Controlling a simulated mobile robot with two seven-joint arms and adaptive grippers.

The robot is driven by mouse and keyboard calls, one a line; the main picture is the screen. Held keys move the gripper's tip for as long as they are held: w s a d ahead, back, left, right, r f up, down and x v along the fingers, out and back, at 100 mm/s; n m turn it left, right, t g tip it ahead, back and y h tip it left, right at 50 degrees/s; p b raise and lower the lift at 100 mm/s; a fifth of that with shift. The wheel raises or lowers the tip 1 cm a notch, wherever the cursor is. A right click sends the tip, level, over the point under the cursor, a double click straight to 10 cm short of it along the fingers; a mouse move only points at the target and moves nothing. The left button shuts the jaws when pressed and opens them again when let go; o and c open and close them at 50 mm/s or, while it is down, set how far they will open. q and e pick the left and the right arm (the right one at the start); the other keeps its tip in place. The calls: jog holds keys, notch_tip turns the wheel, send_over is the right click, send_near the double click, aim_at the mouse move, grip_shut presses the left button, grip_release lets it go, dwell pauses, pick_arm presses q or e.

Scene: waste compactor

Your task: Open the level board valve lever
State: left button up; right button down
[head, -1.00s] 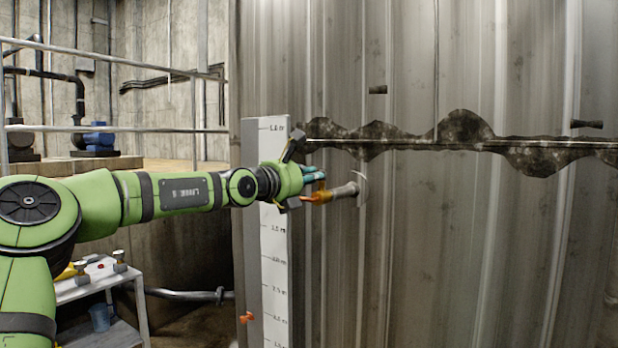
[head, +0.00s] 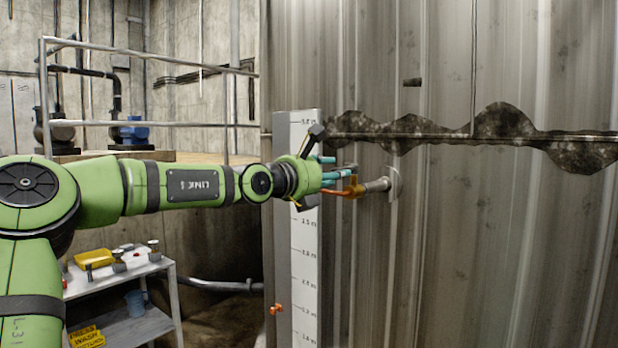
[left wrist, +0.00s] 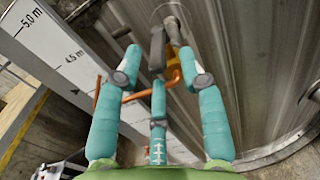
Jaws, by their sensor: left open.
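The level board (head: 306,270) is a tall white scale on the grey tank wall; it also shows in the left wrist view (left wrist: 40,38). An orange valve (head: 350,190) sits on a short grey pipe stub beside the board's upper part. In the left wrist view the valve's dark grey lever (left wrist: 157,48) stands between the far ends of my teal fingers, with the orange valve body (left wrist: 174,72) behind it. My left gripper (head: 340,171) is open at the valve, its fingers spread around the lever. I cannot tell whether they touch it. My right gripper is not in view.
The corrugated tank wall (head: 450,250) fills the right side close beyond the fingers. A small orange fitting (head: 276,309) sits low on the board's side. A metal railing (head: 190,124) and a white cart (head: 155,268) with a yellow tray (head: 93,258) stand at the left.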

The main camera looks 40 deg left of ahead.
pick_arm(q)
jog(key=s, duration=0.8)
jog(key=shift+a+f, duration=0.1)
dwell(0.3)
